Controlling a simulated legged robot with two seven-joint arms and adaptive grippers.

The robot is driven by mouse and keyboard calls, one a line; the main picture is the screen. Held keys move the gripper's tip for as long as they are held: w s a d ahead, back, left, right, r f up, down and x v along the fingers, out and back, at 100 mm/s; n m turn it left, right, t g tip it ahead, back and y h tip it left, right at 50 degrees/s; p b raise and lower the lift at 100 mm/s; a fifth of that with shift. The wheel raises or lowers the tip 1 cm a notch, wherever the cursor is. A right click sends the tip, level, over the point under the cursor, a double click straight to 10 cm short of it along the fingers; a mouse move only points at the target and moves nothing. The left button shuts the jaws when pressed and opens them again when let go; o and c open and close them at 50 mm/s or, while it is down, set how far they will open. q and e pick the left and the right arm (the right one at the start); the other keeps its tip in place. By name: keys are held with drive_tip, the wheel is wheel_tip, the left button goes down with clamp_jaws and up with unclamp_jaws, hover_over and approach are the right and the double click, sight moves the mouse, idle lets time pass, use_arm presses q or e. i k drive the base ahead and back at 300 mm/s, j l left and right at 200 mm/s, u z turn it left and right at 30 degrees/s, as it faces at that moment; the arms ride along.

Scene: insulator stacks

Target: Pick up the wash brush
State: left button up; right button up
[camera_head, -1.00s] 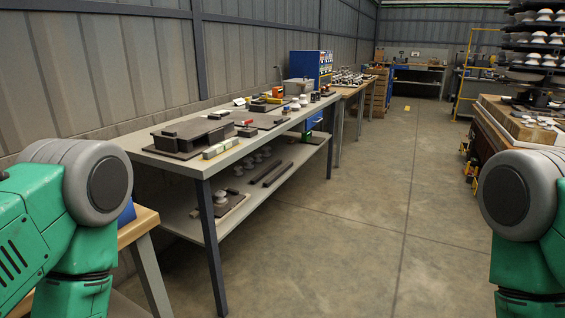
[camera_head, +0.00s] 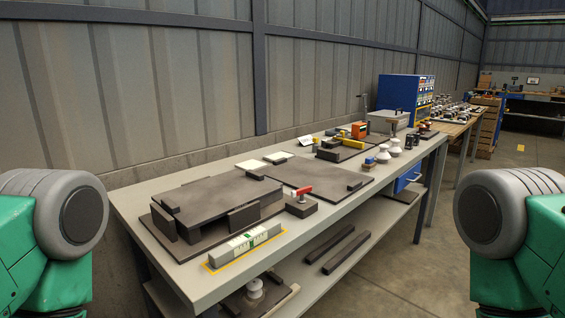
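I cannot pick out a wash brush for certain; the objects on the long grey workbench (camera_head: 205,283) are small at this distance. Several small items stand toward its far end, among them white insulator-like pieces (camera_head: 396,150) and a small blue-topped piece (camera_head: 370,163). A red-handled item on a dark block (camera_head: 302,205) sits near the front edge. Only the green and grey upper parts of my two arms show, at the left and right picture edges. Neither gripper is in view.
A lower shelf holds dark bars (camera_head: 338,250). A blue cabinet (camera_head: 406,92) stands farther back. Bare floor (camera_head: 440,275) lies to the right.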

sight(370, 165)
drive_tip(key=i+l+u, duration=0.1)
drive_tip(key=u, duration=0.45)
drive_tip(key=i+l+u, duration=0.25)
drive_tip(key=l, duration=0.35)
drive_tip(key=l+u, duration=0.25)
drive_tip(key=l, duration=0.4)
drive_tip(key=l+u, duration=0.3)
drive_tip(key=l, duration=0.35)
drive_tip(key=i, duration=0.05)
